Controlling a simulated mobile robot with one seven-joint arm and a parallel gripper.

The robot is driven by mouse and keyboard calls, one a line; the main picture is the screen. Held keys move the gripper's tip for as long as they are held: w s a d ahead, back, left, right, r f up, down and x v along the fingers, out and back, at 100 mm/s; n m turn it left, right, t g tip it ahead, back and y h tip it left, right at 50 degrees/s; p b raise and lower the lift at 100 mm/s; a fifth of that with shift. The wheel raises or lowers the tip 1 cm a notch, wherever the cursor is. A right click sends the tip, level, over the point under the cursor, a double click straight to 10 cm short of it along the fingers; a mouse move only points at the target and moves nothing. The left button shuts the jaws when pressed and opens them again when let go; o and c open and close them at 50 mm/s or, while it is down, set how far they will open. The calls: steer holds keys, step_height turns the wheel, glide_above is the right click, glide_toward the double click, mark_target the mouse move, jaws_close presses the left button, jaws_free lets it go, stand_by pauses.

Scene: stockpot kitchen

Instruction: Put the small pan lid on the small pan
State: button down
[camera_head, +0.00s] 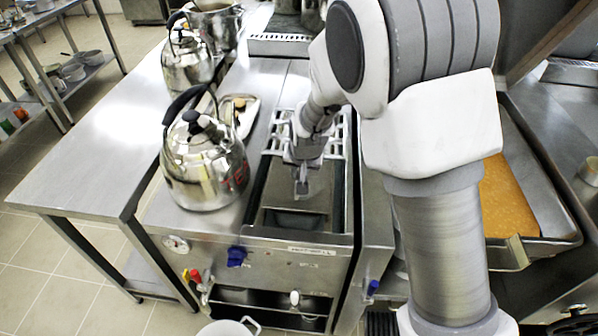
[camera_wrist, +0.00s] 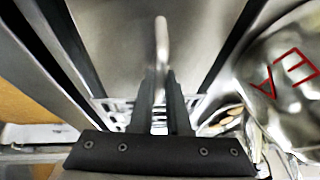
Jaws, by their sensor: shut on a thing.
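My gripper (camera_head: 302,188) is over the steel well unit, pointing down. It is shut on an upright pale metal handle (camera_wrist: 161,45), held between the two fingers in the wrist view (camera_wrist: 160,90). The handle stands on a flat grey metal surface, which I take to be the small pan lid (camera_wrist: 110,35); it also shows as a grey slab (camera_head: 319,183) around the gripper in the head view. A dark rectangular opening (camera_head: 296,219), apparently the small pan or its well, shows at the slab's near edge. I cannot tell whether lid and pan touch.
A shiny kettle (camera_head: 204,165) with red lettering stands close to the left of the well; it also shows in the wrist view (camera_wrist: 285,90). Another kettle (camera_head: 187,58) stands behind it. A tray of orange-brown food (camera_head: 505,205) lies to the right. The left counter (camera_head: 110,150) is clear.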

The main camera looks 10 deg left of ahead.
steer(key=shift+f+b, duration=0.4)
stand_by(0.4)
steer(key=c, duration=0.8)
jaws_free()
steer(key=shift+r, duration=0.1)
steer(key=p+v, duration=0.2)
steer(key=v, duration=1.4)
steer(key=s+d+r, duration=0.4)
steer(key=d, duration=0.3)
steer(key=s+d+r, duration=0.4)
steer(key=d, duration=0.2)
steer(key=shift+t+h, duration=0.6)
steer(key=shift+h, duration=0.3)
steer(key=shift+s+d+r, duration=0.35)
steer(key=shift+s+d, duration=1.05)
steer(key=shift+s, duration=0.4)
steer(key=shift+s+d+r, duration=0.35)
steer(key=shift+s+d, duration=1.05)
steer(key=shift+s, duration=0.45)
steer(key=shift+s+d+r, duration=0.35)
steer(key=shift+s+d, duration=1.1)
steer(key=shift+s, duration=0.35)
